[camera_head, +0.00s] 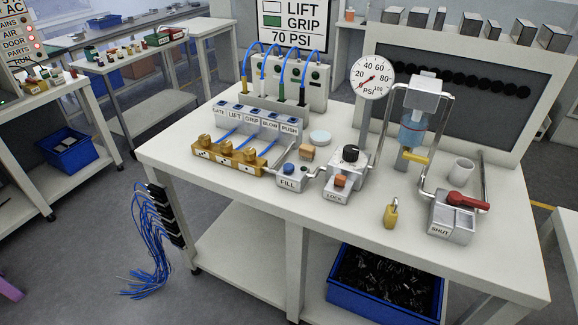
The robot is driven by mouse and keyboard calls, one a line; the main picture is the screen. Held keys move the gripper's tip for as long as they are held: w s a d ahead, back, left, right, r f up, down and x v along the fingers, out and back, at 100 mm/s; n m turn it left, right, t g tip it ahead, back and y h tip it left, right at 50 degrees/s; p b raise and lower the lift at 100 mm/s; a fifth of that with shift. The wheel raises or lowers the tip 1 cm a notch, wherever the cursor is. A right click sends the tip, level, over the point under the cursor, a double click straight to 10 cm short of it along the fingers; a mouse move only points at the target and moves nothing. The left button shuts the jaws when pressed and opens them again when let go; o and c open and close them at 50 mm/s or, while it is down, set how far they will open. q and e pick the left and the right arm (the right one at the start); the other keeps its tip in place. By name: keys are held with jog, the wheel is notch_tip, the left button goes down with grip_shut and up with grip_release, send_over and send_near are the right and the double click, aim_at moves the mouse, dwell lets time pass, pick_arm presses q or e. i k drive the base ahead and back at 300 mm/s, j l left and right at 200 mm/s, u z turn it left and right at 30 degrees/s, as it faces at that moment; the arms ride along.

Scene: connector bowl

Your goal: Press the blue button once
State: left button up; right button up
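A round blue button (289,169) sits on top of a small grey box labelled FILL (288,182), near the front edge of the white workbench (240,200). Its top is uncovered. Several smaller dark blue tops (253,111) show along the labelled valve row behind it, marked LIFT, GRIP, BLOW and PUSH. Neither my left nor my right gripper shows in the head view.
A regulator with a black knob (351,153), an orange LOCK piece (340,181), a padlock (391,212) and a red SHUT lever (467,200) stand to the right. The brass manifold (230,156) is at the left. Blue cables (150,235) hang off the left end.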

aim_at(288, 167)
jog(key=i+j+z, duration=0.15)
jog(key=j, duration=0.2)
jog(key=i+j+z, duration=0.35)
jog(key=j, duration=0.35)
jog(key=i+j+z, duration=0.2)
jog(key=j, duration=0.2)
jog(key=i+j+z, duration=0.15)
jog(key=j, duration=0.3)
jog(key=i+j+z, duration=0.15)
jog(key=j, duration=0.25)
